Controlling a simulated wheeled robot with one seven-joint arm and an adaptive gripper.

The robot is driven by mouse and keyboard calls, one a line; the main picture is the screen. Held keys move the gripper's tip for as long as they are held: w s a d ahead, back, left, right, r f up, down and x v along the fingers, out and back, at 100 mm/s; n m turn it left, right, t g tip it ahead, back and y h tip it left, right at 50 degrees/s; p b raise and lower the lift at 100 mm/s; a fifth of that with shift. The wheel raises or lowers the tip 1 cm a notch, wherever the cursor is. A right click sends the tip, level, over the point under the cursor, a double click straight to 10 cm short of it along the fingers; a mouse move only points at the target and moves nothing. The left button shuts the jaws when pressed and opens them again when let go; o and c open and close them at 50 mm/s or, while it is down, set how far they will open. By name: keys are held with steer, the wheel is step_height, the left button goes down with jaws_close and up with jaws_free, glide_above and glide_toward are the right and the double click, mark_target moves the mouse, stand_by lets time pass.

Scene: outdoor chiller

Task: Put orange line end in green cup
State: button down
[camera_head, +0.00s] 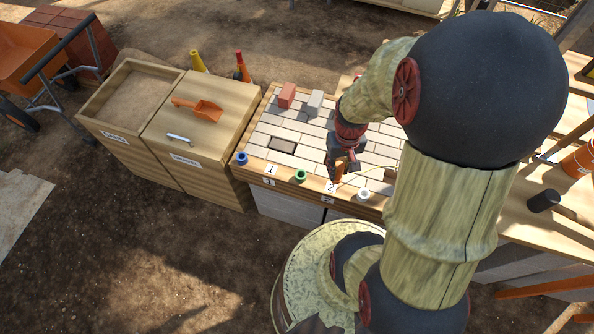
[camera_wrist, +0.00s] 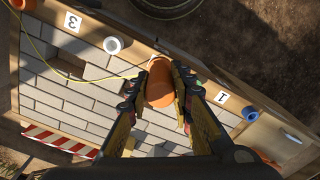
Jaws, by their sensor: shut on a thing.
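My gripper (camera_wrist: 160,75) is shut on the orange line end (camera_wrist: 160,88), a rounded orange piece with a thin yellow line (camera_wrist: 75,78) running off to the left in the wrist view. In the head view my gripper (camera_head: 342,166) is over the front edge of the brick-topped bench, between the green cup (camera_head: 300,176) and the white cup (camera_head: 363,195). The white cup also shows in the wrist view (camera_wrist: 113,44), left of the orange end, and the blue cup (camera_wrist: 250,113) is to the right.
The blue cup also stands at the bench's left in the head view (camera_head: 241,158). A wooden bin with an orange scoop (camera_head: 205,108) stands left.

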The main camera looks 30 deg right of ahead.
steer(key=shift+w+a+f+b, duration=0.75)
steer(key=shift+w+f+b, duration=0.45)
steer(key=shift+w+f, duration=1)
steer(key=shift+w+a+f+b, duration=0.75)
steer(key=shift+w+f+b, duration=0.5)
steer(key=shift+w+f, duration=0.9)
steer(key=shift+w+a+f+b, duration=0.75)
steer(key=shift+w+f+b, duration=0.45)
steer(key=shift+w+f, duration=0.95)
steer(key=shift+f, duration=0.1)
steer(key=c, duration=1.6)
jaws_free()
